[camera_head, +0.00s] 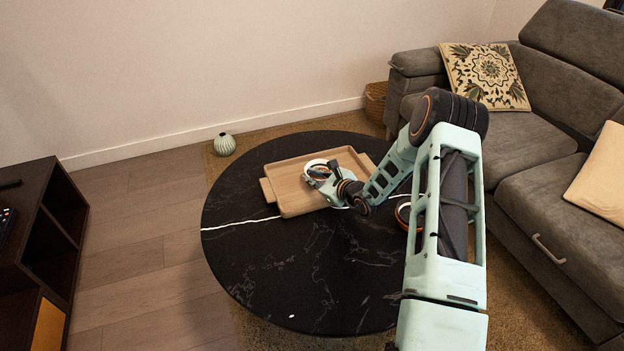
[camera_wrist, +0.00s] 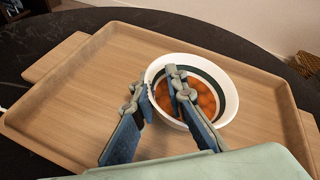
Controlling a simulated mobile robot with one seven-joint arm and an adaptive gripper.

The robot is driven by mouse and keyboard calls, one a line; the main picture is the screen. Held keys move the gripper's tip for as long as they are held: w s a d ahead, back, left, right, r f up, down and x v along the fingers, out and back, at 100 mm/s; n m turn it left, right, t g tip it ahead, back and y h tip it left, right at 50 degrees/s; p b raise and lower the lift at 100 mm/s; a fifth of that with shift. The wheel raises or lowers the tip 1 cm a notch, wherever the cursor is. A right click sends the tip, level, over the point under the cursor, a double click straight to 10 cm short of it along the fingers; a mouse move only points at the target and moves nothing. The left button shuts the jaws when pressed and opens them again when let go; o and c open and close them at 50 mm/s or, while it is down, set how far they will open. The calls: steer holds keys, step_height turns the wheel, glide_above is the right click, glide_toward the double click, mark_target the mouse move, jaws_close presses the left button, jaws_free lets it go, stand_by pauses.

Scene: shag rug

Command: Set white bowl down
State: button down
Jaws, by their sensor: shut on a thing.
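The white bowl (camera_wrist: 229,88) has a dark green band inside and an orange-brown bottom. In the wrist view it is over the wooden tray (camera_wrist: 75,80), right of the tray's middle. My gripper (camera_wrist: 160,88) is shut on the bowl's near left rim, one finger inside the bowl and one outside. In the head view the bowl (camera_head: 313,164) shows as a white ring at my gripper (camera_head: 325,175), partly hidden by it. The tray (camera_head: 287,195) lies on the round black table (camera_head: 262,265). I cannot tell whether the bowl touches the tray floor.
The tray has raised edges all round and a handle at each end. The tabletop's front is mostly clear.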

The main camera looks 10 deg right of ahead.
steer(key=shift+r, duration=0.15)
steer(key=shift+f, duration=0.2)
steer(key=c, duration=1.9)
jaws_free()
steer(key=shift+c, duration=0.2)
steer(key=shift+r, duration=0.1)
steer(key=shift+r, duration=0.2)
steer(key=p+v, duration=0.3)
steer(key=v, duration=0.9)
steer(key=shift+s+f, duration=0.1)
steer(key=shift+f, duration=0.1)
